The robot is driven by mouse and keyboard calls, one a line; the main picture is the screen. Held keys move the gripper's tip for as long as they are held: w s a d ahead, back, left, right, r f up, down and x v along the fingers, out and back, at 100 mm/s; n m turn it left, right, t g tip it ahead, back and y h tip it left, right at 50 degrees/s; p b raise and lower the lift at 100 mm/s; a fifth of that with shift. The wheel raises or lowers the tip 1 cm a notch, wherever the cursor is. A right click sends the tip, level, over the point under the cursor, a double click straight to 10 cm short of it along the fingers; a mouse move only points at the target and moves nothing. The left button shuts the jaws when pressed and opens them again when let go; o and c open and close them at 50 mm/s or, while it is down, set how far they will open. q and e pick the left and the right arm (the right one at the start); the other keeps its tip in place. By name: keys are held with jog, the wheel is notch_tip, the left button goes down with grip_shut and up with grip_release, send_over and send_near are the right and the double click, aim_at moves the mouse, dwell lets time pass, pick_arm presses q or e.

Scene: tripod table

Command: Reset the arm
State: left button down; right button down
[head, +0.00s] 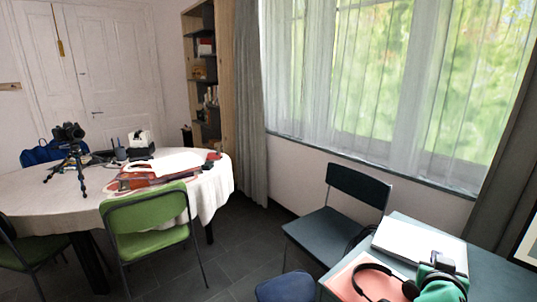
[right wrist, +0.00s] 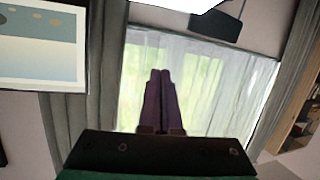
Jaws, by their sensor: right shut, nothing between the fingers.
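My right gripper (right wrist: 160,75) shows in the right wrist view as two dark purple fingers lying side by side, with no gap and nothing between them. Behind the fingertips is the bright curtained window. In the head view the right gripper (head: 442,262) is at the bottom right, a dark part on a green body, above the table with the headphones; its fingertips are hard to make out there. My left gripper is in neither view.
A blue-green table (head: 490,270) at bottom right carries a white laptop-like slab (head: 415,243) and black headphones (head: 368,268). A dark chair (head: 335,235) stands beside it. A round table (head: 215,185) at left holds a tripod (head: 75,160). Dark floor (head: 240,245) lies open between them.

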jog(key=s+a+f+n+g+y, duration=0.45)
jog(key=s+a+f, duration=0.35)
jog(key=s+f, duration=0.25)
jog(key=s+a+f+n+g+y, duration=0.45)
jog(key=s+a+f, duration=0.45)
jog(key=f, duration=0.3)
notch_tip(320, 180, down, 21)
jog(key=s+d+f+g, duration=0.1)
jog(key=s+d+f, duration=0.1)
jog(key=s+f, duration=0.6)
jog(key=s+d+f+g, duration=0.1)
jog(key=s+f, duration=0.7)
jog(key=s, duration=0.2)
jog(key=shift+s+d+f, duration=0.2)
jog(key=shift+d, duration=0.2)
jog(key=shift+s, duration=0.1)
